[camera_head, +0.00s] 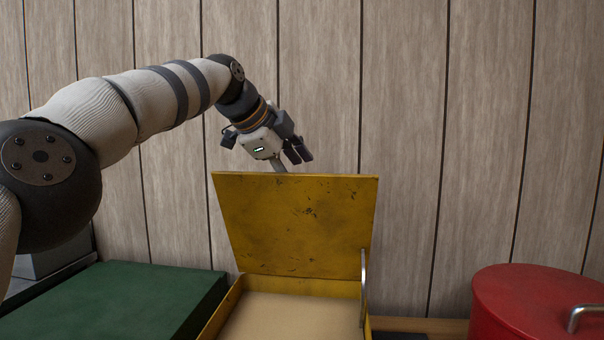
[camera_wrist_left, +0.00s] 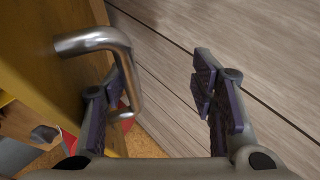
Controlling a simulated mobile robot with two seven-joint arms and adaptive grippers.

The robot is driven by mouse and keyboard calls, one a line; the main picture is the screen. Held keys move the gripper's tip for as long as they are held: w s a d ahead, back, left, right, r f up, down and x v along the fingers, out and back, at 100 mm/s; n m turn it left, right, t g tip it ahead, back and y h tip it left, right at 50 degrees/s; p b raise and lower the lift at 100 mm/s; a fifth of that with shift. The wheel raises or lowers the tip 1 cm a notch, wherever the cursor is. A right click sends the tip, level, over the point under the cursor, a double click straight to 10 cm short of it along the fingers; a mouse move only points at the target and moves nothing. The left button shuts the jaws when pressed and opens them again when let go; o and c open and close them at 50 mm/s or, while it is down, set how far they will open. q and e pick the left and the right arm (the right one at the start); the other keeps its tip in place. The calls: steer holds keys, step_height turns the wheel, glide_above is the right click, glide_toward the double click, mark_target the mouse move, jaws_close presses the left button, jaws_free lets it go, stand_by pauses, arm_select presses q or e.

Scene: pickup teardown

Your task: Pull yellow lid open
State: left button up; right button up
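The yellow lid (camera_head: 295,225) stands raised, near upright, on the yellow box (camera_head: 225,308), whose beige inside shows. My left gripper (camera_head: 288,157) is at the lid's top edge, partly behind it. In the left wrist view, the metal handle (camera_wrist_left: 128,68) sticks out from the lid's outer face (camera_wrist_left: 50,75). My left gripper (camera_wrist_left: 160,88) is open there, its fingers well apart with nothing clamped between them. One finger overlaps the handle loop, seeming to lie between handle and lid; contact is unclear. The right gripper is not in view.
A green box (camera_head: 120,300) stands left of the yellow box. A red round container (camera_head: 520,305) with a metal handle stands at the right. A metal stay (camera_head: 363,290) is at the lid's right side. A wood-panelled wall (camera_head: 450,120) rises behind.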

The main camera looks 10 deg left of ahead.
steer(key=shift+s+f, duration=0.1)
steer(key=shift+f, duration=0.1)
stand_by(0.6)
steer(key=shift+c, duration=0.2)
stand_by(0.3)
